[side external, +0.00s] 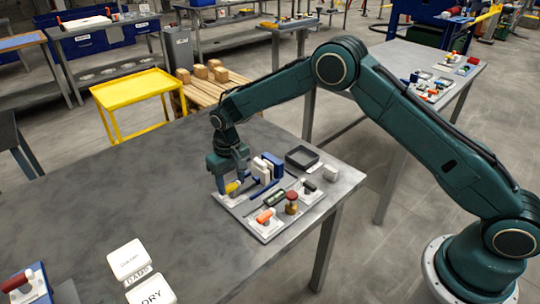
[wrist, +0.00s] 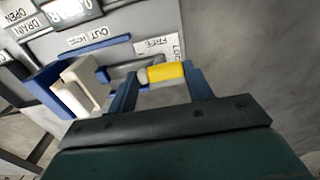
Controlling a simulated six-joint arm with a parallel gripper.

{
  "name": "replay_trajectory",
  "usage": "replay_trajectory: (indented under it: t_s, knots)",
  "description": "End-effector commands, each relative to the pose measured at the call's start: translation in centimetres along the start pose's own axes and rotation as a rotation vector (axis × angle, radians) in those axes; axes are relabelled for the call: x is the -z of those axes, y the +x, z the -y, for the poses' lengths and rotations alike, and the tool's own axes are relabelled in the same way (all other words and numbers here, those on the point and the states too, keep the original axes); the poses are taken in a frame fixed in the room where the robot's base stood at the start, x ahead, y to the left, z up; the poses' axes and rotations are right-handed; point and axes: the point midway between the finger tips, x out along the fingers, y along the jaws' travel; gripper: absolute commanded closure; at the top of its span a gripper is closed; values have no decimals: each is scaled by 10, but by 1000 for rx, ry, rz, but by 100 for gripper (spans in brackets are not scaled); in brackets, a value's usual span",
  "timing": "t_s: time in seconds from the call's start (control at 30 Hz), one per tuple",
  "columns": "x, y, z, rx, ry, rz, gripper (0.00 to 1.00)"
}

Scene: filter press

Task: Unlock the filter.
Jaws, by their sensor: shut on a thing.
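My gripper (side external: 230,184) is at the left end of the grey panel (side external: 263,237) on the table. In the wrist view my gripper (wrist: 162,78) has its two blue fingers on either side of a short yellow handle (wrist: 168,73) with a pale end, and is shut on it. The yellow handle also shows in the side view (side external: 232,187), partly hidden by my gripper. White labels with dark print (wrist: 155,46) lie just beyond the handle; one seems to start with "FR" and one with "LO". I cannot tell the lock's exact position.
A white block and a blue block (wrist: 45,90) stand close left of my gripper in the wrist view. The panel also carries an orange handle (side external: 264,216), a jar (side external: 291,203) and a dark green cylinder (side external: 274,198). A dark tray (side external: 302,158) lies behind.

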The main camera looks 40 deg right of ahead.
Motion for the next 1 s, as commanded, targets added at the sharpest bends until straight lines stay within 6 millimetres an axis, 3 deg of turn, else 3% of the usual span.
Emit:
replay_trajectory:
  t_s: [0.47,1.0]
  knots:
    - [0,0,0,0,206,0,90]
    - [0,-1,0,0,701,0,90]
